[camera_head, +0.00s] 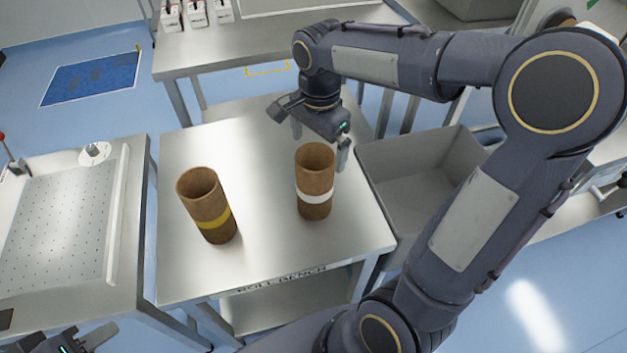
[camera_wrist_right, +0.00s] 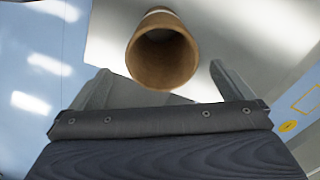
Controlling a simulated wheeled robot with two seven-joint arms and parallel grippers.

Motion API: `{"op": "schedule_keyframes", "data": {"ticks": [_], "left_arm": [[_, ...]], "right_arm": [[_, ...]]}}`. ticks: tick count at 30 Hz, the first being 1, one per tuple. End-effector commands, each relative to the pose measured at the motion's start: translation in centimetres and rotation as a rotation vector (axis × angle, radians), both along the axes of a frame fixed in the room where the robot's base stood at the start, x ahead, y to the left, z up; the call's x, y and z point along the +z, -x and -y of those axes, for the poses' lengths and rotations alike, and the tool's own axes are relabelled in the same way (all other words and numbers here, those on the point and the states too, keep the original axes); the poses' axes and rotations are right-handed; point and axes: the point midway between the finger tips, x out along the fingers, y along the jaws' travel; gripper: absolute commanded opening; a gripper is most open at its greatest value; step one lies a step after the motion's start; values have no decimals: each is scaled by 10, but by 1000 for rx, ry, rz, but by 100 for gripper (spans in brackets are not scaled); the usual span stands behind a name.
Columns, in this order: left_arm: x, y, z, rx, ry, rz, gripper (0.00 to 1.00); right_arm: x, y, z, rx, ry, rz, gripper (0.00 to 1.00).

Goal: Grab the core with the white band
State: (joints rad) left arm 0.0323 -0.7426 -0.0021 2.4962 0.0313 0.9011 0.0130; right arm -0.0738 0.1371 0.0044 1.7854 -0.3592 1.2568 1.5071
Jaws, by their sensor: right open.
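The brown core with the white band (camera_head: 315,181) stands upright on the roll bench (camera_head: 270,255). A second brown core with a yellow band (camera_head: 207,206) stands to its left on the same bench. My right gripper (camera_head: 320,140) is open, just behind and above the white-band core. In the right wrist view the open end of a core (camera_wrist_right: 163,52) shows beyond and between the open fingers (camera_wrist_right: 155,85), with nothing gripped. My left gripper (camera_head: 85,340) is only partly in view at the bottom left corner, and its fingers cannot be made out clearly.
A grey bin (camera_head: 405,165) adjoins the bench on the right. A perforated table (camera_head: 60,215) stands at the left. A back table (camera_head: 240,45) carries small white containers (camera_head: 196,14). The bench around the cores is otherwise clear.

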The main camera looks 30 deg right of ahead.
Motion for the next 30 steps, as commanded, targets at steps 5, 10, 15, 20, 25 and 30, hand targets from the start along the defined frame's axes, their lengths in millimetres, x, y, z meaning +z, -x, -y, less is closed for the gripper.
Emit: {"op": "schedule_keyframes", "data": {"ticks": [5, 10, 15, 20, 25, 30], "left_arm": [[0, 0, 0, 0, 0, 0, 36], [1, 0, 0, 0, 0, 0, 36], [4, 0, 0, 0, 0, 0, 36], [4, 0, 0, 0, 0, 0, 36], [4, 0, 0, 0, 0, 0, 36], [4, 0, 0, 0, 0, 0, 36]], "right_arm": [[-16, -4, 0, -35, 13, -13, 100], [-35, -3, -1, -32, 11, -14, 100], [-61, -2, -5, -32, 10, -16, 100], [-77, -3, -5, -32, 10, -12, 100], [-79, -4, -5, -32, 9, -8, 100], [-79, -4, -5, -32, 9, -9, 90]]}}
